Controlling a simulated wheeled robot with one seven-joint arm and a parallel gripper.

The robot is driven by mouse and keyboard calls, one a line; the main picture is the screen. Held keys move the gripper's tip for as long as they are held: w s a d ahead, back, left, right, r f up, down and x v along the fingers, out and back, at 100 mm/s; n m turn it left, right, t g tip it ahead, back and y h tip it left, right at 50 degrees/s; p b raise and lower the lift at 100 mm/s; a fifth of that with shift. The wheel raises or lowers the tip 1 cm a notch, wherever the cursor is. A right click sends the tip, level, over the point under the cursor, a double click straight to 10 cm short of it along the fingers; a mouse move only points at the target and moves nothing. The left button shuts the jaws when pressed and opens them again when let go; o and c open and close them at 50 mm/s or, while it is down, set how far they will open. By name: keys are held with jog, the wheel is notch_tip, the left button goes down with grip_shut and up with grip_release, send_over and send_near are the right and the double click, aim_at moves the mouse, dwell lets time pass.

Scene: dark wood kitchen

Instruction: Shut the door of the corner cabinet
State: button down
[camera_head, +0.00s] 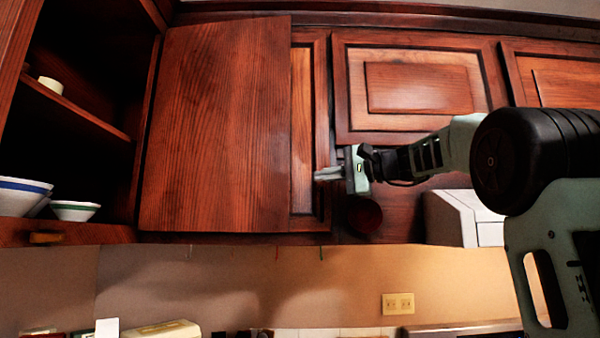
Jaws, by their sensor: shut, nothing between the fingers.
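The corner cabinet (128,150) at the left stands open, with its dark inside and shelf showing. A plain wooden panel (215,125), which looks like its door swung wide open, hangs just right of the opening. It overlaps part of a framed cabinet front behind it. My gripper (318,175) comes in from the right and points left. Its fingers are shut and empty. In the picture they lie a little right of the panel's right edge, in front of the framed front; the depth gap is hard to tell.
Bowls (75,211) and a small pale cup (50,85) stand inside the open cabinet. Closed framed doors (420,88) line the wall to the right. A dark round object (364,214) and a white box-like thing (455,217) are below my arm.

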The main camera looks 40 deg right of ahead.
jog(key=shift+t, duration=0.3)
jog(key=w+a+p, duration=0.1)
jog(key=w, duration=0.1)
jog(key=w+a+r+p, duration=0.1)
jog(key=w+p, duration=0.1)
jog(key=w+a+r+p, duration=0.1)
jog(key=w+p, duration=0.1)
jog(key=w, duration=0.1)
jog(key=shift+r, duration=0.15)
jog(key=shift+w+a, duration=0.2)
jog(key=shift+w, duration=0.15)
jog(key=shift+f, duration=0.2)
